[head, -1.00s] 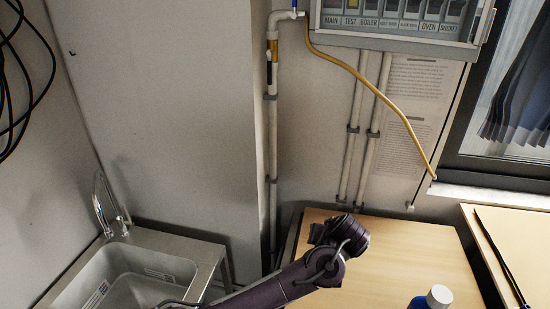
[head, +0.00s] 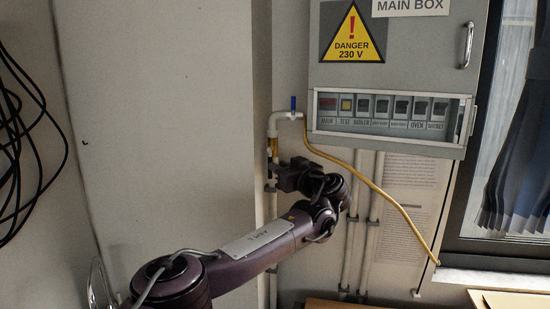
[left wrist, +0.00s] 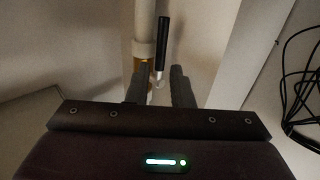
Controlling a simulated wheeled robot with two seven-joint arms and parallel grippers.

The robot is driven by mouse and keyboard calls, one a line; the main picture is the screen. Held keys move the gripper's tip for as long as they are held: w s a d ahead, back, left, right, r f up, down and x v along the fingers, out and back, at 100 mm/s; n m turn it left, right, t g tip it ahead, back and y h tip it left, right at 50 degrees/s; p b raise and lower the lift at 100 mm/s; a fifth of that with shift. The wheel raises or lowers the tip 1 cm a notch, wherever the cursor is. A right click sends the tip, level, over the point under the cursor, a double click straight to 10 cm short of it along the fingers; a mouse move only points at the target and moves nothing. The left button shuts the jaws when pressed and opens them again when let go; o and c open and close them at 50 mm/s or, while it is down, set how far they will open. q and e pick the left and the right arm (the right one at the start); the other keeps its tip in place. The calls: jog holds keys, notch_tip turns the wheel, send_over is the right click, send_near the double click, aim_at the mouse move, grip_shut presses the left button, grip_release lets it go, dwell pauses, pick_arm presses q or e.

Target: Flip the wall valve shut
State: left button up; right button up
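The wall valve shows in the left wrist view as a brass body on the white pipe (left wrist: 145,25), with a black-gripped lever (left wrist: 163,38). The lever lies roughly along the pipe. In the head view, the yellow part (head: 274,146) of the pipe shows just above my left gripper (head: 274,168), and the lever is hidden or too dark to make out. My left gripper is at the pipe. In the left wrist view its two fingers (left wrist: 158,84) are apart, with the metal end of the lever in front of the gap. I see no grasp. My right gripper is out of view.
A small blue handle (head: 293,103) stands on the pipe's upper bend, where a yellow hose (head: 368,182) starts. A grey electrical box (head: 400,65) hangs to the right. Black cables (head: 25,140) hang at the left. A wooden table top (head: 345,304) shows below.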

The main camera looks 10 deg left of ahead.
pick_arm(q)
jog(key=p+x, duration=0.1)
jog(key=x, duration=0.2)
jog(key=shift+a, duration=0.1)
jog(key=shift+w, duration=0.1)
grip_shut()
jog(key=shift+f, duration=0.1)
